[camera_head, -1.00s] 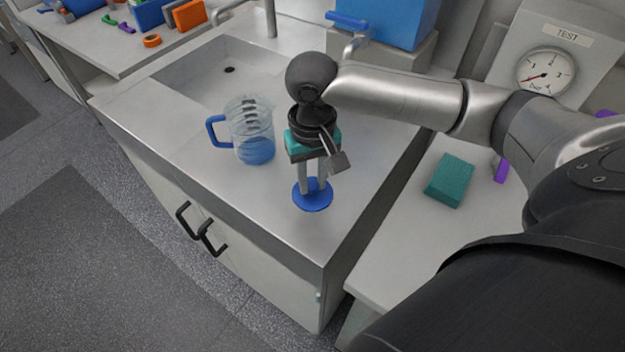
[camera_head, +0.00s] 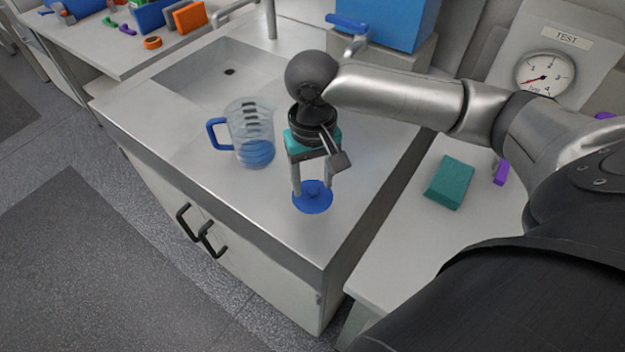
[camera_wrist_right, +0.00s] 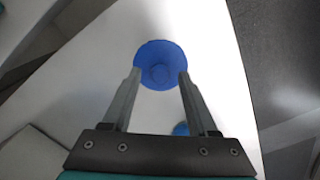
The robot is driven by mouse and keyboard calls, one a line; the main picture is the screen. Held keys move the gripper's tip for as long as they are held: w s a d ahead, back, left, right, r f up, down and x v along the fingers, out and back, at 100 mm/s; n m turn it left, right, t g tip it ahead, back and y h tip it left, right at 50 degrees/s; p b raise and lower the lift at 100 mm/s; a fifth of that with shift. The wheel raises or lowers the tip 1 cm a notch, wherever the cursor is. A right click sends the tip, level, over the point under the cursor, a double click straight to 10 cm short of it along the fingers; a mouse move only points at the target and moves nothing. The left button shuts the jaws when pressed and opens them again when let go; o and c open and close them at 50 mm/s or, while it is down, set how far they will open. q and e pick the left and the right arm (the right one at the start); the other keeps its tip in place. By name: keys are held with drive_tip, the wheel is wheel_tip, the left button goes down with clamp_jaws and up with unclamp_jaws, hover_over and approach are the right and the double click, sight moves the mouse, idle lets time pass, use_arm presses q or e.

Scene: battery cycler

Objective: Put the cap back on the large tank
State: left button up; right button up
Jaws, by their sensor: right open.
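The blue cap (camera_head: 312,198) is a round disc with a small raised knob, lying on the steel counter near its front right corner. It also shows in the right wrist view (camera_wrist_right: 160,50). My right gripper (camera_head: 313,190) points down over the cap and is open. Its fingertips (camera_wrist_right: 160,74) stand on either side of the knob, apart from it; I cannot tell their exact height over the disc. A blue tank (camera_head: 400,22) on a grey stand is at the back right; its top is out of view. My left gripper is not in view.
A clear jug (camera_head: 250,130) with blue liquid stands left of my right gripper. A sink (camera_head: 215,75) lies behind it. A teal block (camera_head: 449,181) lies on the lower bench at right. The counter's front edge is close to the cap.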

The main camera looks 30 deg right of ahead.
sight(312, 188)
wheel_tip(312, 188, up, 12)
drive_tip(key=p, duration=0.3)
drive_tip(key=shift+f, duration=0.25)
